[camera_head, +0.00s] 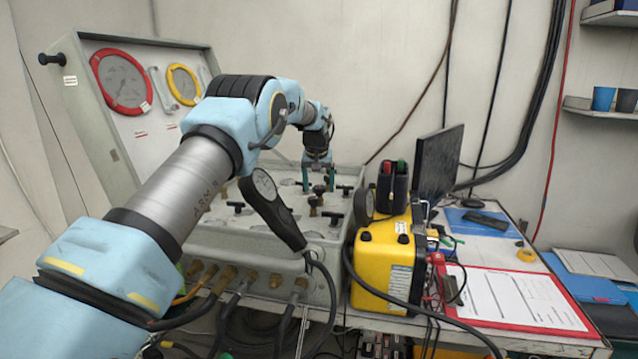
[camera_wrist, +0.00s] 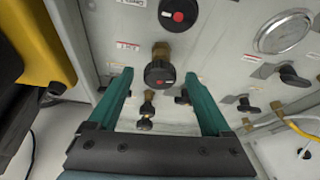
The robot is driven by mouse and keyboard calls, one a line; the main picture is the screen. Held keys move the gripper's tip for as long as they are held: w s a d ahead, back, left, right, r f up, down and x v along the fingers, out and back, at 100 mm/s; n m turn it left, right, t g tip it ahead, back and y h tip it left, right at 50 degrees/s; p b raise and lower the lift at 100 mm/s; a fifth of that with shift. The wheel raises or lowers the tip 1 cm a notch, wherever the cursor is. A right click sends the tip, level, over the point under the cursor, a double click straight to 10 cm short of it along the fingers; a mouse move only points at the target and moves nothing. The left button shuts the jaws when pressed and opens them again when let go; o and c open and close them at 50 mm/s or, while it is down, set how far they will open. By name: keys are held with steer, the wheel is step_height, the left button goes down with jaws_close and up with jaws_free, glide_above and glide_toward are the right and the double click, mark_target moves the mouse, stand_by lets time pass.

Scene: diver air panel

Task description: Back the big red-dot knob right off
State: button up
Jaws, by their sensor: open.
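A second black knob with a red dot (camera_wrist: 178,12) is at the top of the wrist view, cut by the frame edge.
Small black T-handles (camera_wrist: 249,106) and a round gauge (camera_wrist: 284,33) surround the knobs. A hand-held gauge with a hose (camera_head: 272,208) lies at the panel front. A yellow case (camera_head: 383,265) and a monitor (camera_head: 438,163) stand to the right.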

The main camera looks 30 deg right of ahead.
jaws_close()
stand_by(0.7)
